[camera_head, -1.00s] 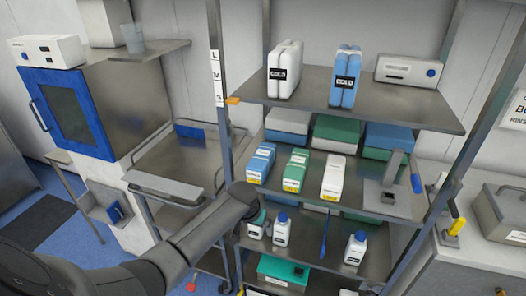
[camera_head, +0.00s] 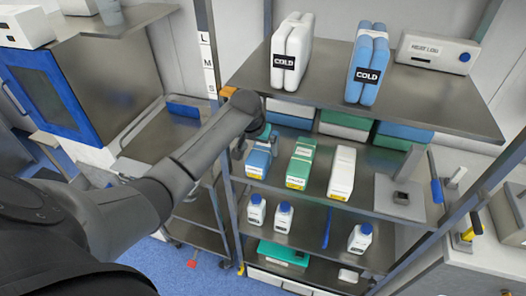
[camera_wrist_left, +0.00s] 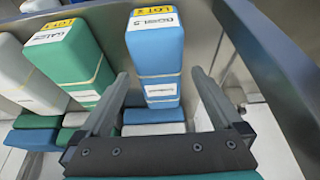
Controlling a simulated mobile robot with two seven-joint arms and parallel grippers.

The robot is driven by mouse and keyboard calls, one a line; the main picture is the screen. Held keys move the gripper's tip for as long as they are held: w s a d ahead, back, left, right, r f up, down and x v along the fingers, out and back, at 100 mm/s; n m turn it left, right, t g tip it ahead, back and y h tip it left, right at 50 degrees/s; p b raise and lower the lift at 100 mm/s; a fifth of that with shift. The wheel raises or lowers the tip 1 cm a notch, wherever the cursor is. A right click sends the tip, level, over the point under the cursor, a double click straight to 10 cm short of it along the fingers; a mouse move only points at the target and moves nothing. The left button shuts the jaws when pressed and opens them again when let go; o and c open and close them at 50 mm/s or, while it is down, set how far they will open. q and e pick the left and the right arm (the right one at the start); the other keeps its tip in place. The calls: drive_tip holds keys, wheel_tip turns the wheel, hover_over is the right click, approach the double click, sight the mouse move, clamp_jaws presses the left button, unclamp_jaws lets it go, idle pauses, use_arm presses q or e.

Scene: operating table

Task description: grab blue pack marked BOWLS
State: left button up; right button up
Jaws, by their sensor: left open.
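The blue pack (camera_head: 258,163) lies at the left end of the middle shelf in the head view. In the left wrist view the blue pack (camera_wrist_left: 157,50) has a white label that seems to read BOWLS, a yellow LOT strip and a band around it. My left gripper (camera_head: 250,142) is open at the blue pack and partly covers it in the head view. In the left wrist view the fingers of my left gripper (camera_wrist_left: 160,75) point at the pack, one to each side, with no grip on it. My right gripper is out of view.
A green pack (camera_head: 300,163) and a white pack (camera_head: 342,172) lie to the right on the same shelf. The upper shelf (camera_head: 400,110) holds COLD packs overhead. Bottles (camera_head: 284,217) stand on the shelf below.

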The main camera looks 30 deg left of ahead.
sight(261, 149)
use_arm(q)
drive_tip(key=shift+w+f, duration=0.15)
drive_tip(key=shift+f, duration=0.15)
drive_tip(key=shift+w+f, duration=0.15)
drive_tip(key=shift+f, duration=0.2)
drive_tip(key=shift+b+x, duration=0.5)
drive_tip(key=shift+x, duration=1.6)
drive_tip(key=shift+w, duration=0.1)
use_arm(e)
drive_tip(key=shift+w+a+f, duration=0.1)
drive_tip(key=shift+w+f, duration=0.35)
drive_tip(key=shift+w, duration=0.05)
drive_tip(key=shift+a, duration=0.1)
use_arm(q)
drive_tip(key=shift+c, duration=1.3)
drive_tip(key=c, duration=1)
drive_tip(key=shift+r, duration=0.1)
drive_tip(key=c, duration=0.3)
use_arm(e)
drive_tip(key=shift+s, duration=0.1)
